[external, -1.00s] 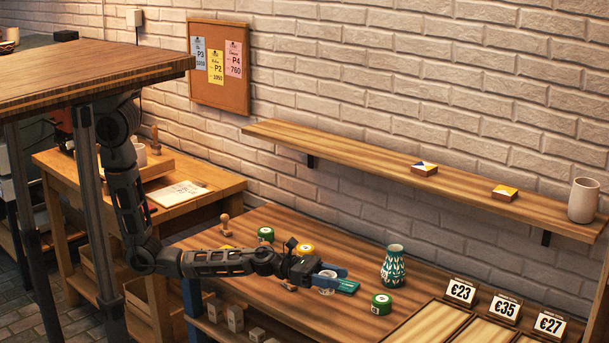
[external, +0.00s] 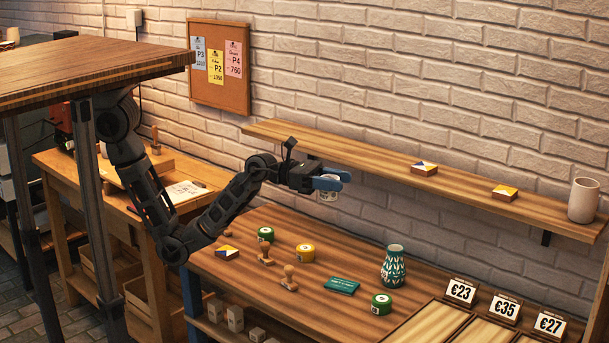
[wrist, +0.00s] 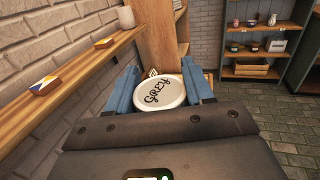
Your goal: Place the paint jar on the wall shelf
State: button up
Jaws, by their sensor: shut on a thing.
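My gripper (external: 329,183) is shut on a white paint jar (external: 328,196) and holds it in the air above the workbench. In the wrist view, the jar's round lid (wrist: 160,92) reads "GREY" and sits between the blue fingers. The wooden wall shelf (external: 380,167) runs along the brick wall. The gripper and jar are in front of the shelf's left part, near its height; the exact gap is hard to tell. In the wrist view, the shelf (wrist: 75,75) lies to the left of the jar.
On the shelf stand two small boxes, one (external: 424,169) mid-shelf and one (external: 504,193) further right, and a mug (external: 583,200) at the right end. The shelf's left part is clear. Below, the workbench (external: 225,282) holds green and yellow jars, stamps and a patterned vase (external: 393,267).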

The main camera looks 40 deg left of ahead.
notch_tip(320, 180, up, 14)
jog(key=w+a+n+t+b, duration=0.1)
jog(key=w+a, duration=0.7)
jog(key=w, duration=0.3)
jog(key=w+a+b, duration=0.1)
jog(key=w+a, duration=0.8)
jog(key=w, duration=0.2)
jog(key=w+a+n+t+y+b, duration=0.1)
jog(key=w+a, duration=0.3)
jog(key=a, duration=0.9)
jog(key=w+a+t, duration=0.1)
jog(key=w+a, duration=0.4)
jog(key=a, duration=0.8)
jog(key=f, duration=0.4)
jog(key=shift+s+a+f, duration=0.1)
jog(key=shift+s+a, duration=0.1)
jog(key=shift+a, duration=0.1)
jog(key=w+a+f, duration=0.2)
jog(key=a, duration=0.1)
jog(key=w+a+f, duration=0.2)
jog(key=a, duration=0.1)
jog(key=w+a+f, duration=0.1)
jog(key=a+f, duration=0.2)
jog(key=a, duration=0.1)
jog(key=shift+w+p, duration=0.3)
jog(key=shift+w, duration=0.1)
jog(key=shift+f, duration=2)
